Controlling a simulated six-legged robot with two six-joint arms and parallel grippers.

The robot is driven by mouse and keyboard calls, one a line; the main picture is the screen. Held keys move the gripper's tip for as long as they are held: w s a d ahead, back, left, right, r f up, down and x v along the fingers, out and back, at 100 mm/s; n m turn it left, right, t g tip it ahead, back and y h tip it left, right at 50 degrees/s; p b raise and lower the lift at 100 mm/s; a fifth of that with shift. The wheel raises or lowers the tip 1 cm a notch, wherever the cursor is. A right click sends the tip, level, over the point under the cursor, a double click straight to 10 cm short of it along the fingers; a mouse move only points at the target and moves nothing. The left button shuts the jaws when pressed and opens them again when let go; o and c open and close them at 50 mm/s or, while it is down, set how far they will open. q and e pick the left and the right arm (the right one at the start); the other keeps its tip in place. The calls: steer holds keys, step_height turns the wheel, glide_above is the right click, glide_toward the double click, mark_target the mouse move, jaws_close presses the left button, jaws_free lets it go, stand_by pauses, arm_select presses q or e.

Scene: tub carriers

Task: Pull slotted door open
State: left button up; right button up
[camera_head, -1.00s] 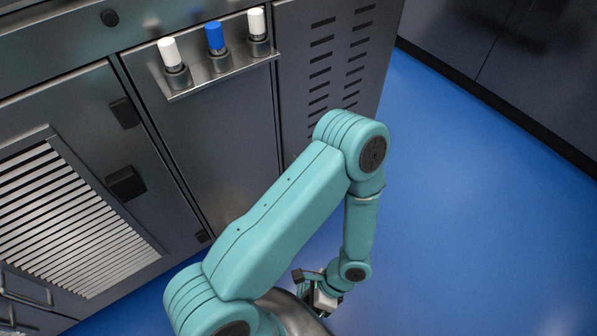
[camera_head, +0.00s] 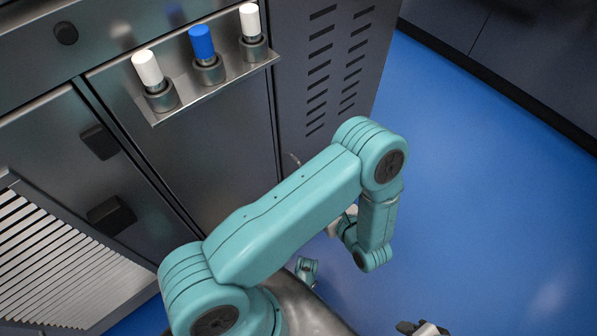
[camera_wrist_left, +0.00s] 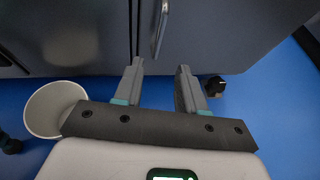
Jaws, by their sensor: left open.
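The slotted door (camera_head: 332,70) is a dark grey panel with two columns of slots, at the upper middle of the head view. A thin metal handle shows low on its left edge in the head view (camera_head: 292,159). In the left wrist view the handle (camera_wrist_left: 159,28) stands just beyond the fingertips, near a vertical gap. My left gripper (camera_wrist_left: 160,66) is open and empty, low in front of the cabinet; the arm hides most of it in the head view. What looks like my right gripper (camera_head: 424,328) is cut off at the bottom edge.
A ledge (camera_head: 190,108) with white and blue cylinders sticks out beside the door. A louvered panel (camera_head: 60,270) is at left. A white tub (camera_wrist_left: 55,108) stands left of my gripper in the wrist view. Blue floor (camera_head: 480,200) is open to the right.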

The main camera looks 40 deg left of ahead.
arm_select(q)
steer(key=b+x, duration=0.4)
steer(key=x, duration=1)
steer(key=shift+f, duration=0.1)
arm_select(e)
steer(key=shift+t, duration=0.6)
steer(key=w+f, duration=0.1)
steer(key=f, duration=0.2)
steer(key=w+d+f, duration=0.1)
steer(key=shift+w+f, duration=0.3)
steer(key=shift+f, duration=0.05)
arm_select(q)
jaws_close()
